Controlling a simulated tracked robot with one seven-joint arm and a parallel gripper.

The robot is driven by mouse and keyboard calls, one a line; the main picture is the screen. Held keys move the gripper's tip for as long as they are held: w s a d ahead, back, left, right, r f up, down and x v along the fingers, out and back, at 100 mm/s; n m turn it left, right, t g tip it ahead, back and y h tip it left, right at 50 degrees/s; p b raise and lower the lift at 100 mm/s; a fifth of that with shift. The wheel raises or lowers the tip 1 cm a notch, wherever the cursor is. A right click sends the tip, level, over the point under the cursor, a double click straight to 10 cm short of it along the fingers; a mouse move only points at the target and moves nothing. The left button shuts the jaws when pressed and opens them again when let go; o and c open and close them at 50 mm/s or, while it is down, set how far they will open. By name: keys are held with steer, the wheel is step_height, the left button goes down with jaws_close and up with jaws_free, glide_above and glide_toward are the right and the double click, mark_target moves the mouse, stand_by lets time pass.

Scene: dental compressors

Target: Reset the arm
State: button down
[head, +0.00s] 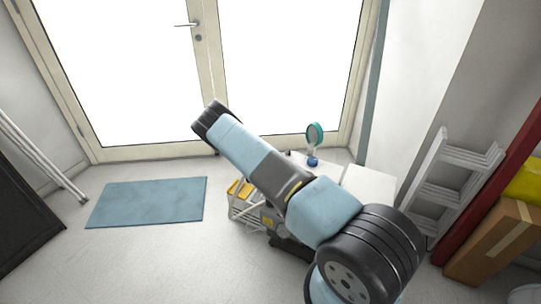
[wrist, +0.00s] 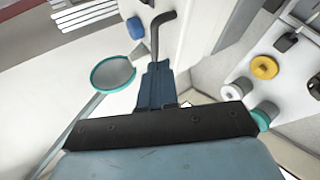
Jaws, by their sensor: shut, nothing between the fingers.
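My arm (head: 262,172) stretches across the head view from the lower right to the upper middle, over the compressor area. My gripper is hidden in the head view. In the wrist view, my gripper (wrist: 156,68) shows as narrow blue fingers beyond a dark bar. They are shut with nothing between them. A dark bent pipe (wrist: 160,30) shows just past the fingertips; I cannot tell whether they touch.
A teal-rimmed round gauge (head: 314,133) stands behind my arm, beside white units (head: 368,186). A yellow-topped frame (head: 240,190) sits below the arm. A white ladder (head: 447,180) and cardboard box (head: 492,240) are right. A blue mat (head: 147,202) lies on open floor left.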

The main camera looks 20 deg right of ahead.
step_height(320, 180, up, 24)
steer(key=s+d+m+y, duration=0.1)
steer(key=s+y, duration=0.1)
steer(key=y, duration=0.3)
steer(key=s+d+r+t+y, duration=0.1)
steer(key=s+r+y, duration=0.1)
steer(key=s+r, duration=0.6)
steer(key=s+d+r+t+y, duration=0.1)
steer(key=s+r, duration=0.3)
steer(key=r, duration=0.8)
steer(key=s+a+r+n+t+y, duration=0.1)
steer(key=s+r+t, duration=0.1)
steer(key=s+r, duration=0.55)
steer(key=s+a+r+n+t+y, duration=0.15)
steer(key=s+r, duration=0.25)
steer(key=s, duration=0.7)
steer(key=s+a+n+t, duration=0.2)
steer(key=s+t, duration=0.1)
steer(key=s, duration=1.8)
steer(key=shift+a+y, duration=0.15)
steer(key=shift+y, duration=0.2)
steer(key=shift+f+t, duration=0.1)
steer(key=shift+t, duration=0.15)
